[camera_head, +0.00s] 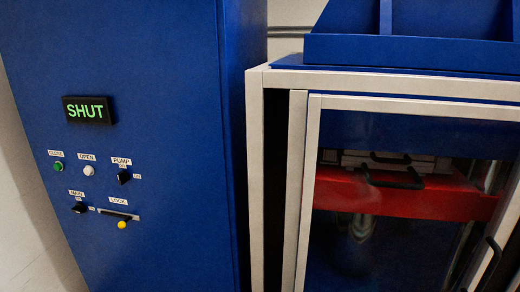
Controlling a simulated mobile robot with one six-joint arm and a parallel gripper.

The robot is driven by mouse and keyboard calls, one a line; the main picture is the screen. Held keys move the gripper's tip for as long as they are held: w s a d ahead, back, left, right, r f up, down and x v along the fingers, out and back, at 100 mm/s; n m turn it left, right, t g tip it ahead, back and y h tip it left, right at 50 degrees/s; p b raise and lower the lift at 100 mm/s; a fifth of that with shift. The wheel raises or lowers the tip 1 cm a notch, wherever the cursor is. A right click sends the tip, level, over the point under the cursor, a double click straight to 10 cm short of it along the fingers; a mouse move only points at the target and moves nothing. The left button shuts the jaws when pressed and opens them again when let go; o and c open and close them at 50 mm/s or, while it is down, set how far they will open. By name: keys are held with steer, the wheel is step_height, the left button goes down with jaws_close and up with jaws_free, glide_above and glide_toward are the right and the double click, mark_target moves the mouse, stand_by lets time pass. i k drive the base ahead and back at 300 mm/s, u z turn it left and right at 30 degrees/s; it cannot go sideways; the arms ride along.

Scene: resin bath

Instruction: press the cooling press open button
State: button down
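The white button (88,171) labelled OPEN sits on the front of a blue control cabinet (170,130). To its left is a green button (58,167) with a label that seems to read CLOSE. Above them a black display (89,110) shows SHUT in green letters. To the right of the cabinet is a press with a white frame and a clear-looking door (313,190). Behind the door is a red part (460,200) with dark handles. My gripper is not in view.
Also on the cabinet are a black PUMP knob (124,177), a black MAIN knob (80,207) and a LOCK slot with a yellow knob (122,224). A blue bin (410,52) sits on top of the press. A black door handle (488,262) is at lower right.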

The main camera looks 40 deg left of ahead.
mark_target(88, 171)
steer(key=z, duration=1.35)
steer(key=k, duration=2.65)
steer(key=u, duration=2.15)
steer(key=i, duration=1.05)
